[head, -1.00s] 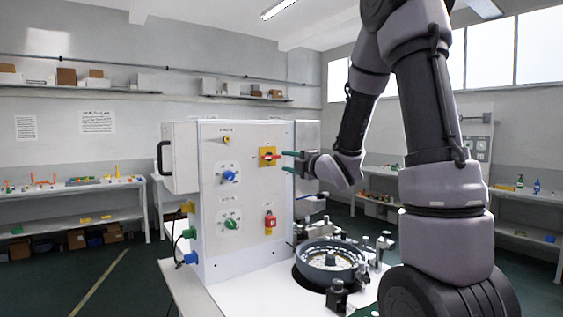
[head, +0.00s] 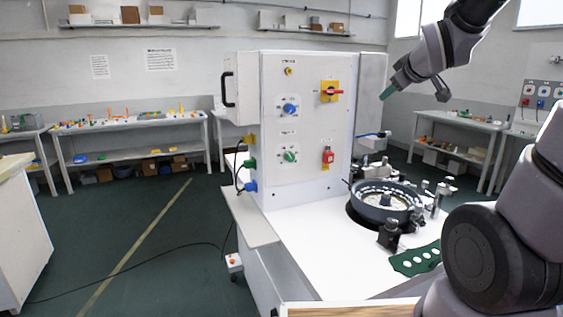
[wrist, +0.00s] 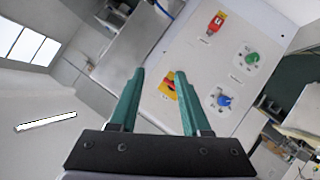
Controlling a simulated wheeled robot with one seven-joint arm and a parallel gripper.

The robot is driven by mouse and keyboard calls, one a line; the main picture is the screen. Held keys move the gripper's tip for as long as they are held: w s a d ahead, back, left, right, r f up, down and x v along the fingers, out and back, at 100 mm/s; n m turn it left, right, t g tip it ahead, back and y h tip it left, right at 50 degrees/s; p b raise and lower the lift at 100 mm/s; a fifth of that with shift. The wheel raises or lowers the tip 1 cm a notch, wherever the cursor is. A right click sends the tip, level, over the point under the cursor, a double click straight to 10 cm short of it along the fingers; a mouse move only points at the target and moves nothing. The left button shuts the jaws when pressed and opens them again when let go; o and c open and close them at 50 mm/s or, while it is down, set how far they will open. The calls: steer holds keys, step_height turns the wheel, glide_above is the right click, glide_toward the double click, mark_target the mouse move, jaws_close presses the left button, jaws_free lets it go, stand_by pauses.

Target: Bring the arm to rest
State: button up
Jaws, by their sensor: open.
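My gripper (head: 388,92) is raised to the right of the white control cabinet (head: 291,150) and apart from it. In the wrist view its two green fingers (wrist: 157,103) are spread with nothing between them. The cabinet's front panel carries a red handle on a yellow plate (head: 331,91), a blue knob (head: 290,108), a green knob (head: 290,156) and a red switch (head: 327,157). In the wrist view the red-and-yellow handle (wrist: 168,87) shows just beyond and between the fingers, untouched.
The cabinet stands on a white worktop (head: 330,240) with a round dark bowl-like fixture (head: 386,200) and a green plate with holes (head: 416,260). A bench (head: 130,135) lines the back wall. A black cable (head: 130,268) crosses the open floor at left.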

steer(key=s+a+m+g+y, duration=0.1)
steer(key=s+m, duration=0.4)
steer(key=s, duration=0.5)
steer(key=s+a+f+m+g+y, duration=0.1)
steer(key=s+a+m+g, duration=0.3)
steer(key=s, duration=0.6)
steer(key=shift+s+f+m+g, duration=0.25)
steer(key=shift+m+g, duration=0.15)
steer(key=shift+m, duration=0.6)
